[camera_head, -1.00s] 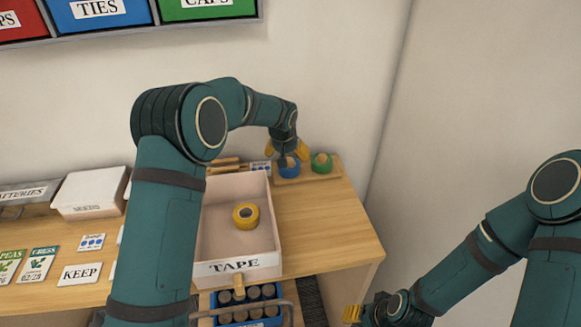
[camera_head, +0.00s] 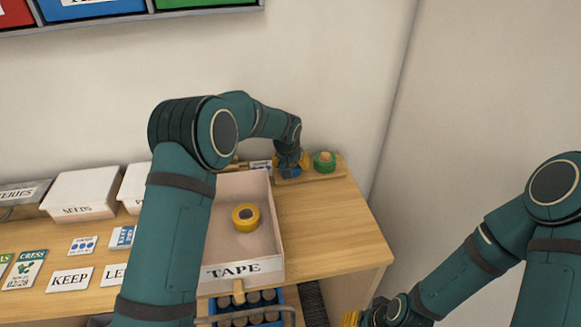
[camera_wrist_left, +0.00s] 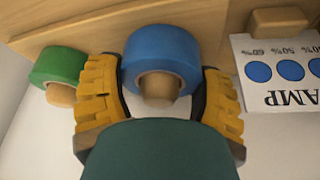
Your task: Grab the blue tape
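The blue tape (camera_head: 288,172) is a roll around a wooden peg on a small wooden board at the back right of the bench. In the left wrist view the blue tape (camera_wrist_left: 160,52) lies between the two yellow fingers of my left gripper (camera_wrist_left: 163,92). The fingers are spread, one on each side of the roll and very near it; I cannot tell whether they touch it. In the head view my left gripper (camera_head: 290,160) partly hides the roll. My right gripper (camera_head: 350,318) is low at the bottom edge, mostly out of sight.
A green tape roll (camera_head: 324,162) on its own peg is close beside; it also shows in the wrist view (camera_wrist_left: 58,66). A white TAPE bin (camera_head: 232,270) holds a yellow roll (camera_head: 246,217). A printed card (camera_wrist_left: 280,75) lies close on the other side. The bench's right front is clear.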

